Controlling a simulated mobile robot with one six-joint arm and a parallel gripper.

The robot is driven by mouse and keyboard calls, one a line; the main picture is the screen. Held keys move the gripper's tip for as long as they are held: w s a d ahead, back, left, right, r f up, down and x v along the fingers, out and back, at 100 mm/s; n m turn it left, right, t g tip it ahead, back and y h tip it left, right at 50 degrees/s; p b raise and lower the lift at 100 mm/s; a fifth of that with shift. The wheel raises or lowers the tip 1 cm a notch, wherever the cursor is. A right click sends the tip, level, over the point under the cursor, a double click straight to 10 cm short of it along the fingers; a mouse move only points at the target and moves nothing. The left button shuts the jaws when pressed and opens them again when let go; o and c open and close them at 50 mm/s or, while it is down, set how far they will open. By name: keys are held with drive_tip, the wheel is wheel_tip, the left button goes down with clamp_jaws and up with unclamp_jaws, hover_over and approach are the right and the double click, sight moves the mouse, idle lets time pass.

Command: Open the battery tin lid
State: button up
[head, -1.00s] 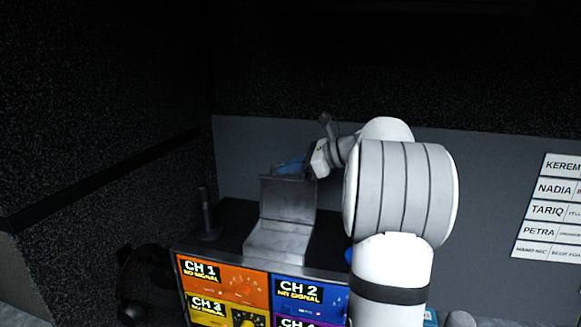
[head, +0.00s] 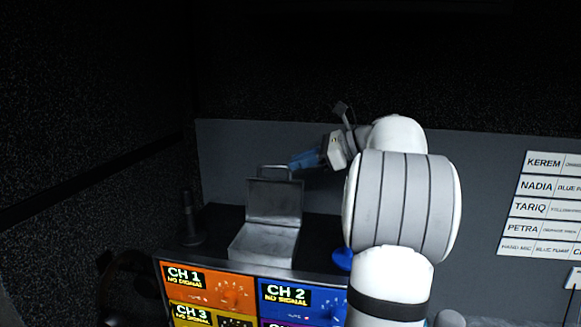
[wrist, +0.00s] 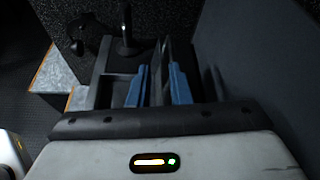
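The battery tin (head: 262,243) is a grey metal box on the dark desk in the head view. Its lid (head: 274,202) stands raised, roughly upright, at the back of the box, with a handle at its top edge. My gripper (head: 292,163) has blue fingers and is just right of the handle, close to the lid's top right corner. In the wrist view the two blue fingers of my gripper (wrist: 159,68) are apart, with a thin grey upright panel, apparently the lid (wrist: 157,76), showing between them. I cannot tell whether they touch it.
A dark upright post (head: 190,218) stands left of the tin. Colourful channel panels (head: 230,292) front the desk. A blue round object (head: 343,258) lies right of the tin, partly behind my arm. A grey wall panel (head: 325,190) rises behind, with name labels (head: 540,205) at right.

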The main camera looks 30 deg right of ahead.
sight(285, 167)
drive_tip(key=shift+o, duration=1)
drive_tip(key=shift+d+f, duration=0.15)
drive_tip(key=shift+o, duration=0.4)
drive_tip(key=d+f+y, duration=0.1)
drive_tip(key=d+f+m+t+y, duration=0.1)
drive_tip(key=d, duration=0.1)
drive_tip(key=w+d+f+t+y+p, duration=0.1)
drive_tip(key=shift+d+m+y, duration=0.2)
drive_tip(key=shift+m+y, duration=0.2)
drive_tip(key=b+x, duration=0.2)
drive_tip(key=x, duration=0.5)
drive_tip(key=shift+w+a+b, duration=0.15)
drive_tip(key=shift+a+b, duration=0.25)
drive_tip(key=shift+a, duration=0.05)
drive_tip(key=shift+r, duration=0.1)
clamp_jaws()
